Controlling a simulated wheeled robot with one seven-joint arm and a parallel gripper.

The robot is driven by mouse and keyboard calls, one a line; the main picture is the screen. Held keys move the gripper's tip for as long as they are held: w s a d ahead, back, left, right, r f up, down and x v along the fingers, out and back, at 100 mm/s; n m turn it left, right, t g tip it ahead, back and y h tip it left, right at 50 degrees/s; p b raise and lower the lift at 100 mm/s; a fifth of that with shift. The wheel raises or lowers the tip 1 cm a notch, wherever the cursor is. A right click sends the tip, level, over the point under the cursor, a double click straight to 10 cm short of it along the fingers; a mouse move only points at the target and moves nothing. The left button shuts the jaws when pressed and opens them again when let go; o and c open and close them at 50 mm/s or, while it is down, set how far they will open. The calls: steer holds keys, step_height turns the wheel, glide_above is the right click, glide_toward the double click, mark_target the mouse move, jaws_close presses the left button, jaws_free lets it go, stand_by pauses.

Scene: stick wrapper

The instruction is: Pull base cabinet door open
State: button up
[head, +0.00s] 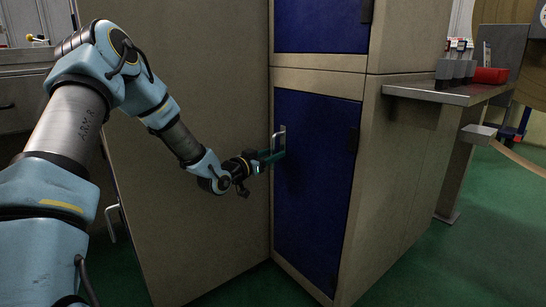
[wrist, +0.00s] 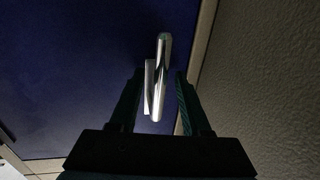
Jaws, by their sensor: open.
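The base cabinet door (head: 312,190) is a dark blue panel in the lower part of a beige cabinet, and it looks closed in the head view. Its silver bar handle (head: 282,135) stands upright near the door's left edge. My gripper (head: 273,157) is at the handle. In the wrist view the gripper (wrist: 158,100) is open, with one dark green finger on each side of the handle (wrist: 160,75). Gaps show between the handle and both fingers. The blue door (wrist: 75,75) fills the left of that view.
A second blue door (head: 320,22) is above the base door. A large beige panel (head: 195,220) stands just left of the base door, behind my arm. A metal shelf (head: 450,93) with a red object (head: 490,75) juts out at right. Green floor (head: 420,275) is open at lower right.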

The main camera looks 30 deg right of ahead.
steer(key=shift+d, duration=0.2)
jaws_close()
stand_by(0.3)
stand_by(1.1)
